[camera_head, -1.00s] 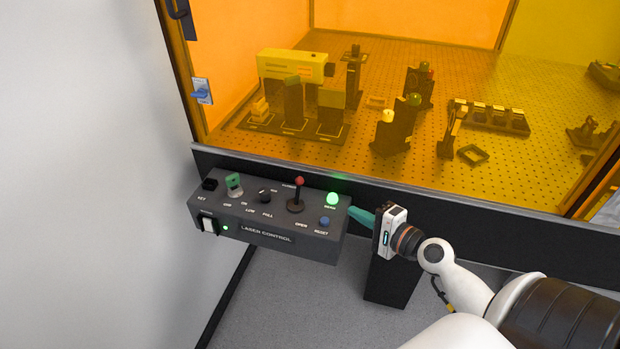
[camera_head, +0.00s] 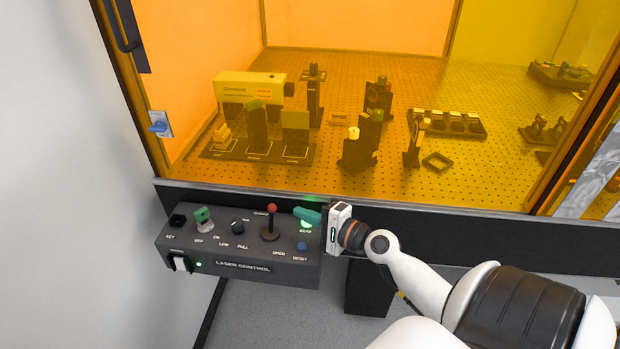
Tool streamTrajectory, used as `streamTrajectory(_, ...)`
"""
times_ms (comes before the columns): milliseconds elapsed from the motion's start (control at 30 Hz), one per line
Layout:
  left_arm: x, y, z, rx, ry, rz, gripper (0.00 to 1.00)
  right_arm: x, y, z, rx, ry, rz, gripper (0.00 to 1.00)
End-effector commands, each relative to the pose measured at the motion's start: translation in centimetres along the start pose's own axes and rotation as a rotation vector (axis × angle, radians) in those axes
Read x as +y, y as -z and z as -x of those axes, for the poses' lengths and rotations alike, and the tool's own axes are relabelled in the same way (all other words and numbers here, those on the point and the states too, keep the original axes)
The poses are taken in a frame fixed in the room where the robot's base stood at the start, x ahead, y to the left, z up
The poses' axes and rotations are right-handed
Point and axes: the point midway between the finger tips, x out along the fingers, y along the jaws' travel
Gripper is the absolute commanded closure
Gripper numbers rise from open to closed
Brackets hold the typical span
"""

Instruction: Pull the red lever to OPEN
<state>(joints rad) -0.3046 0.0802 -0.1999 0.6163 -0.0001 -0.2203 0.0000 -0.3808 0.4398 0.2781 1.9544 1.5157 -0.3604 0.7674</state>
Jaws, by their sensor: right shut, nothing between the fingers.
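The red lever (camera_head: 271,222) stands on the laser control box (camera_head: 230,268), a red ball on a dark stick. It stands about upright, between the CLOSED label behind it and the OPEN label at its front right. My right gripper (camera_head: 300,215) comes in from the right, with its teal fingers shut and empty. The fingertips are to the right of the red ball, apart from it, and partly cover the green beam lamp (camera_head: 306,225). My left gripper is not in view.
A white wall is at left.

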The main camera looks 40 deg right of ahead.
Motion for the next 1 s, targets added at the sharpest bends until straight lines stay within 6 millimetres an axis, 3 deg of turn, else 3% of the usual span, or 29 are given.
streamTrajectory(200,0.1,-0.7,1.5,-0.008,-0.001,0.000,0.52,0.3,0.1,-4.0,0.001,-0.001,0.000,1.00)
streamTrajectory(400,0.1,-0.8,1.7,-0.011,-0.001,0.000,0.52,0.1,0.1,-5.9,0.000,0.000,0.001,1.00)
streamTrajectory(1000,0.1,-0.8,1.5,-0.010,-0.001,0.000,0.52,0.0,0.1,-6.1,0.000,0.000,0.001,1.00)
